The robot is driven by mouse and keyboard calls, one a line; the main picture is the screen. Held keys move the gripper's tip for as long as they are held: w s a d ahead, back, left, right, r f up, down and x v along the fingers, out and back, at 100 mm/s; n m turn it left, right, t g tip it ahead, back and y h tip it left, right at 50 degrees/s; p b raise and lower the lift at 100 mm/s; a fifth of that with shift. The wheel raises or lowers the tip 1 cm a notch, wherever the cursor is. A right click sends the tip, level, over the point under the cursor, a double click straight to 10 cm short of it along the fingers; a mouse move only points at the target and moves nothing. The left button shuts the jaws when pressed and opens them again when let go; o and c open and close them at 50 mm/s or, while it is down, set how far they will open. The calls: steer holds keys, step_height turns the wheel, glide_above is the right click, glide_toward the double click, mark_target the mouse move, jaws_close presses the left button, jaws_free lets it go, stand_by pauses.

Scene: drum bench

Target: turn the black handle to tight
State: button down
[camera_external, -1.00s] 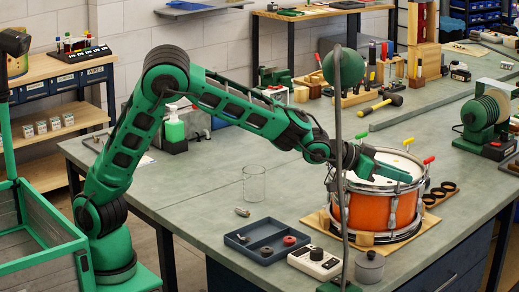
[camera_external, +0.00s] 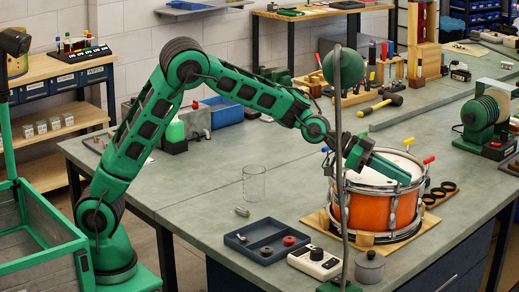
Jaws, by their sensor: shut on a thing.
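The orange drum (camera_external: 372,212) stands on a wooden board (camera_external: 418,231) at the bench's right front. My gripper (camera_external: 406,179) reaches over the white drum head from the left, with its tips at the rim on the right front side. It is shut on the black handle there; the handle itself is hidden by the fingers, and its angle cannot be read. A red handle (camera_external: 429,160), a yellow handle (camera_external: 408,142) and a blue handle (camera_external: 325,150) stand on the rim, apart from my gripper.
A thin grey post (camera_external: 339,110) rises in front of the arm and drum in this view. A blue tray (camera_external: 266,241), a white box with a black knob (camera_external: 315,262) and a grey lidded pot (camera_external: 369,267) lie in front. A clear cylinder (camera_external: 254,184) stands left.

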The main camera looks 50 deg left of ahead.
steer(key=m+g, duration=0.1)
steer(key=g, duration=0.1)
steer(key=m+g+h, duration=0.1)
steer(key=m, duration=0.1)
steer(key=m+g, duration=0.2)
steer(key=shift+w+a+g+h, duration=0.25)
steer(key=shift+w+g+h, duration=0.05)
steer(key=shift+m+g, duration=1.2)
steer(key=shift+g, duration=0.2)
steer(key=shift+d+r+m+g, duration=0.1)
steer(key=shift+r+m+g, duration=0.05)
steer(key=shift+m+g, duration=0.4)
steer(key=c, duration=1.8)
jaws_free()
steer(key=shift+w, duration=0.1)
steer(key=shift+c, duration=0.2)
steer(key=shift+s, duration=0.2)
steer(key=v, duration=1)
steer(key=shift+w+a+r, duration=0.15)
steer(key=shift+w+a, duration=0.15)
steer(key=shift+w, duration=0.1)
